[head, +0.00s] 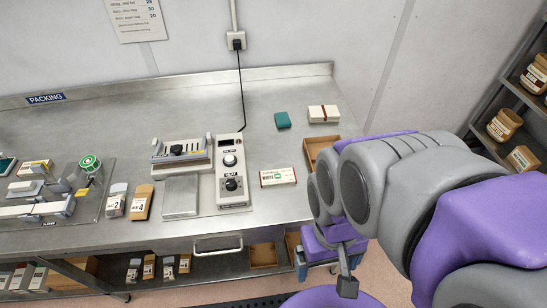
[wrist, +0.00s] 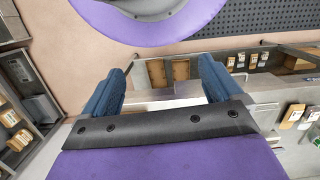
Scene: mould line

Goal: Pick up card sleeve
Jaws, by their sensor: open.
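I cannot tell for sure which item is the card sleeve. Candidates on the steel bench (head: 200,105) are a white labelled pack (head: 278,177) right of the control box, a cream pack with a dark red band (head: 323,114) at the back right, and two upright-printed packets, a grey-and-white one (head: 116,202) and an orange-brown one (head: 141,203). My gripper (wrist: 162,72) is open and empty in the wrist view, its two blue fingers apart. In the head view it is low, off the bench's front right edge, partly hidden by my arm.
A control box with knobs (head: 231,170) and a sealing device (head: 181,150) stand mid-bench. A teal block (head: 282,120) lies behind. A wooden tray (head: 322,154) is partly behind my arm. Shelves with jars (head: 504,124) stand at right. A lower shelf (head: 205,272) holds packets and trays.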

